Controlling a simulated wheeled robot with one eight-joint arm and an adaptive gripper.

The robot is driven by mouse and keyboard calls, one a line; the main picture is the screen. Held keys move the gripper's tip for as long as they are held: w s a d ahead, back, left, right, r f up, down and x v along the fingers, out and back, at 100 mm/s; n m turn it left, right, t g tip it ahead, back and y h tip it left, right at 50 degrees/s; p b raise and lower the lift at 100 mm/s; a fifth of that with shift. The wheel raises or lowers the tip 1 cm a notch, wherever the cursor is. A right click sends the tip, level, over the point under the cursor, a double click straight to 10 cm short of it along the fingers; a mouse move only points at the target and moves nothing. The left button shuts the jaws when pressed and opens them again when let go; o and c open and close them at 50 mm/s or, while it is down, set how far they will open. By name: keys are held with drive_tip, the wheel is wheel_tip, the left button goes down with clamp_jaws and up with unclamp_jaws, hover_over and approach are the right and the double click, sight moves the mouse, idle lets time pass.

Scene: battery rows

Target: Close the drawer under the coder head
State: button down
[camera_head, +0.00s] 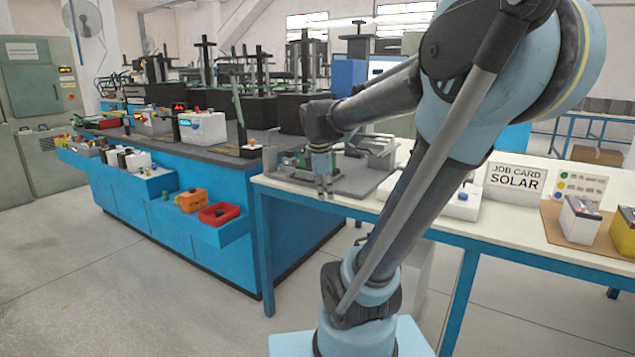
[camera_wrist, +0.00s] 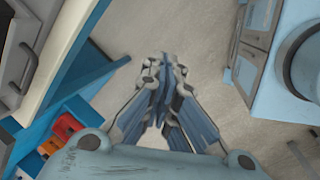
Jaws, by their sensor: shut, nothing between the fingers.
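My gripper (camera_head: 323,190) is shut and empty, pointing down at the front edge of the pale table, in front of a grey fixture plate. Its closed fingers (camera_wrist: 164,65) fill the middle of the wrist view, with bare floor beyond them. The blue bench (camera_head: 170,225) at left has blue box-like ledges (camera_head: 150,184) sticking out of its front. I cannot tell whether one of these is the drawer, and no part is clearly recognisable as the coder head. The grey plate (camera_head: 355,182) carries a small machine with green parts, partly hidden by my arm.
A red bin (camera_head: 219,213) and an orange box (camera_head: 191,201) sit on the nearest ledge. White control boxes (camera_head: 204,128) stand on the bench. A job card (camera_head: 515,180) and batteries (camera_head: 580,222) are on the table at right. The floor at left is clear.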

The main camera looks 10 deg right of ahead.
drive_tip(key=w+a+r+n+h, duration=0.1)
drive_tip(key=w+a+r+n, duration=0.15)
drive_tip(key=w+n, duration=0.45)
drive_tip(key=w+a+r+n, duration=0.1)
drive_tip(key=w+r+n, duration=0.2)
drive_tip(key=w+n, duration=0.35)
drive_tip(key=shift+m+t, duration=0.3)
drive_tip(key=shift+m, duration=0.55)
drive_tip(key=shift+w+d+f, duration=0.85)
drive_tip(key=shift+w+f, duration=0.4)
drive_tip(key=shift+f, duration=0.25)
drive_tip(key=shift+w+d+f, duration=0.9)
drive_tip(key=shift+w+f, duration=0.3)
drive_tip(key=shift+f, duration=0.3)
drive_tip(key=shift+w+d+f, duration=0.85)
drive_tip(key=shift+w+f, duration=0.4)
drive_tip(key=shift+f, duration=0.25)
drive_tip(key=shift+w, duration=0.15)
